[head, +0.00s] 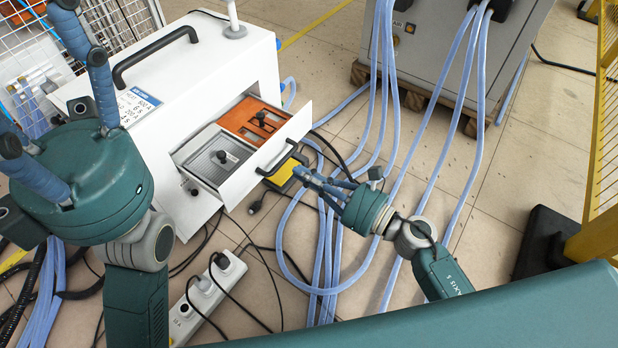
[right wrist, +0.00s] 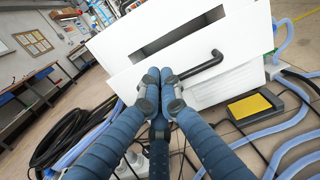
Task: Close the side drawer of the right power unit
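The white power unit (head: 215,60) stands at the upper left of the head view, with a black handle on top. Its side drawer (head: 290,143) is pulled out and holds an orange insert (head: 252,118) and a grey insert (head: 216,158). The drawer's black handle (head: 279,158) also shows in the right wrist view (right wrist: 203,68). My right gripper (head: 298,173) has its fingers together, pointing at the drawer front near the handle; contact cannot be told. Its fingertips also meet in the right wrist view (right wrist: 160,82). My left gripper (head: 60,65) has spread, empty fingers left of the unit.
Blue hoses (head: 385,120) and black cables run over the floor beneath the right arm. A yellow-topped box (head: 287,172) lies below the drawer front. A power strip (head: 208,298) lies in front. A grey cabinet (head: 445,45) stands behind, and a yellow barrier (head: 603,130) at right.

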